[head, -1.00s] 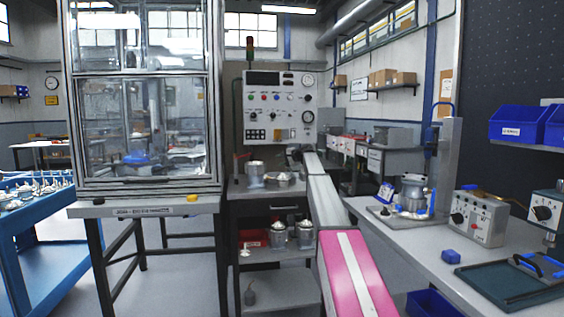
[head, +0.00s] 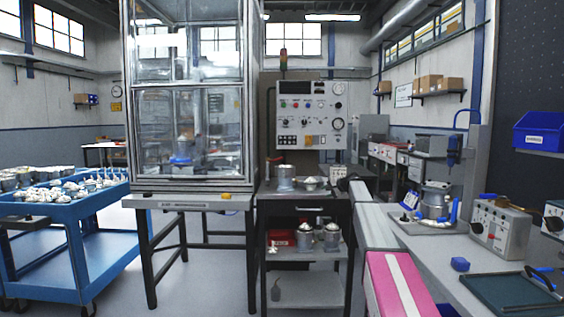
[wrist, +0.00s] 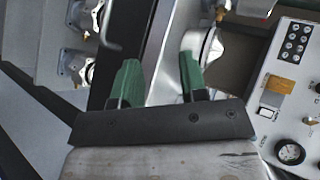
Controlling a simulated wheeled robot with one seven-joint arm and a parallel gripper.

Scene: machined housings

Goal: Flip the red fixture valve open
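My gripper (wrist: 161,78) shows in the wrist view with two green fingers spread apart and nothing between them. A pale rounded metal part (wrist: 208,45) lies beyond the right finger; I cannot tell whether they touch. In the head view my arm reaches forward to the steel bench, and its far end hides the gripper's fingers. A metal canister (head: 286,178) and a shallow metal part (head: 311,184) stand on that bench left of the arm's end.
A control panel (head: 311,115) stands behind the steel bench (head: 305,205). A glazed cabinet (head: 187,194) is to the left, with a blue cart (head: 75,222) beyond. On the right bench stand a metal fixture (head: 436,200) with blue handles and a grey control box (head: 499,228). Floor is clear between cart and cabinet.

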